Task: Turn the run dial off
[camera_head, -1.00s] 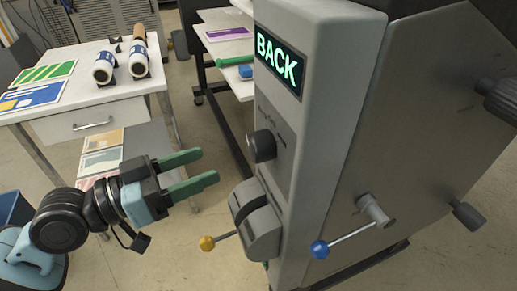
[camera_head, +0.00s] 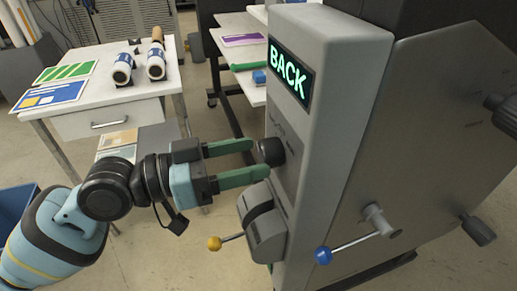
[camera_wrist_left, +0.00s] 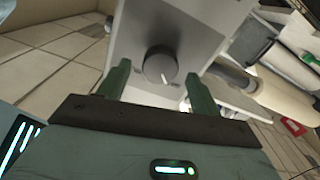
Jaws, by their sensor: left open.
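The run dial (camera_head: 270,151) is a black round knob on the narrow grey face of the machine, below the lit BACK display (camera_head: 289,72). My left gripper (camera_head: 258,160) is open, its two green fingers pointing at the dial, with the tips close to it on either side. In the left wrist view the dial (camera_wrist_left: 159,65) shows face-on between the open fingers (camera_wrist_left: 158,85), with a white pointer mark toward its lower right. I cannot tell whether the fingers touch it. My right gripper is not in view.
Below the dial is a grey housing with a yellow-knobbed lever (camera_head: 215,243). A blue-knobbed lever (camera_head: 323,255) sticks out from the machine's side. A white table (camera_head: 90,90) with rolls and printed sheets stands at the left.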

